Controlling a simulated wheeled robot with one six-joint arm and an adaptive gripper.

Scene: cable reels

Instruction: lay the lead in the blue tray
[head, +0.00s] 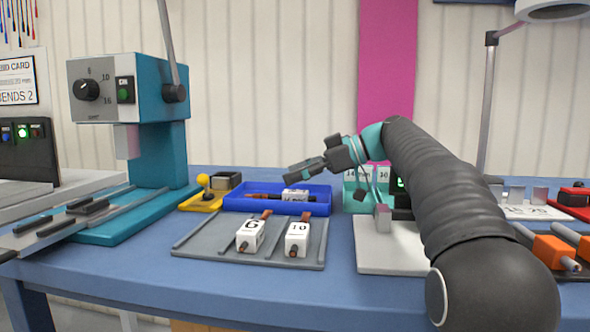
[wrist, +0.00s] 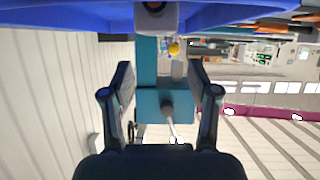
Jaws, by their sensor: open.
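The blue tray (head: 322,207) stands in the middle of the bench in the head view, and its underside or wall shows along the top of the wrist view (wrist: 60,14). A lead with a dark reddish length (head: 262,196) and a white printed tag (head: 295,193) lies inside the tray. My gripper (head: 290,171) is above the tray, tilted to the left, open and empty. In the wrist view my gripper (wrist: 160,78) has its fingers apart, with a white block with a dark round end (wrist: 156,10) at the top edge.
Two white tagged leads, marked G (head: 250,235) and 10 (head: 297,238), lie on a grey rack (head: 210,247) in front of the tray. A teal press (head: 155,150) stands at left. A yellow-based tool (head: 203,195) sits left of the tray. Orange-blocked leads (head: 553,250) lie at right.

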